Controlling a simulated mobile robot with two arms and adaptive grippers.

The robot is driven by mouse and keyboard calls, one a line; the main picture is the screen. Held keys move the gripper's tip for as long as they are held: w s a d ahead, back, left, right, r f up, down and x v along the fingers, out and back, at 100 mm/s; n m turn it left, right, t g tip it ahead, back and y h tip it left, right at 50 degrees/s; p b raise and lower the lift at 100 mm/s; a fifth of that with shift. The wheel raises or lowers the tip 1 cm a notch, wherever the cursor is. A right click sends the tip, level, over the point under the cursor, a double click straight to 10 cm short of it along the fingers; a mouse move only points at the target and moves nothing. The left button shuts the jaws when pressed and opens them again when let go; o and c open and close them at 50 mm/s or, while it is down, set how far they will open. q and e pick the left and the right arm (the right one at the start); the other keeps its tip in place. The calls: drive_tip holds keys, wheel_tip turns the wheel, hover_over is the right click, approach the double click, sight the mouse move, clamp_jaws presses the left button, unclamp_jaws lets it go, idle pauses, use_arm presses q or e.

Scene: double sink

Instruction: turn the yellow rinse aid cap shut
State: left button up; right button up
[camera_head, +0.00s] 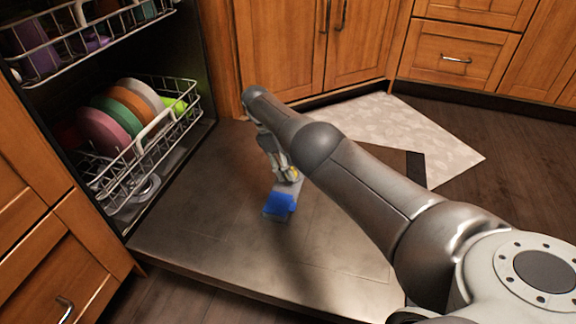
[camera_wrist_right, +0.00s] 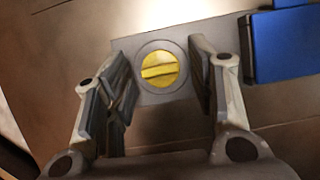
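The yellow rinse aid cap (camera_wrist_right: 159,70) is a round knob in a grey plate, its raised ridge lying nearly level across the wrist picture. In the head view only a bit of yellow (camera_head: 294,174) shows beside my fingers. My right gripper (camera_head: 287,173) is over the lowered dishwasher door. In the right wrist view its two fingers (camera_wrist_right: 160,68) stand apart, one on each side of the cap, with visible gaps between fingers and cap. Whether the fingertips reach down to cap height is unclear. My left gripper is not in view.
A blue detergent lid (camera_head: 280,204) lies close to the cap on the open dishwasher door (camera_head: 190,235). The lower rack (camera_head: 150,135) with several plates stands at the left. A pale mat (camera_head: 400,125) lies on the floor behind my right arm.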

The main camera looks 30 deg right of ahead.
drive_tip(key=shift+w, duration=0.1)
drive_tip(key=shift+r, duration=0.2)
drive_tip(key=shift+r, duration=0.2)
wheel_tip(320, 180, up, 9)
idle(0.6)
drive_tip(key=shift+r, duration=0.1)
idle(0.5)
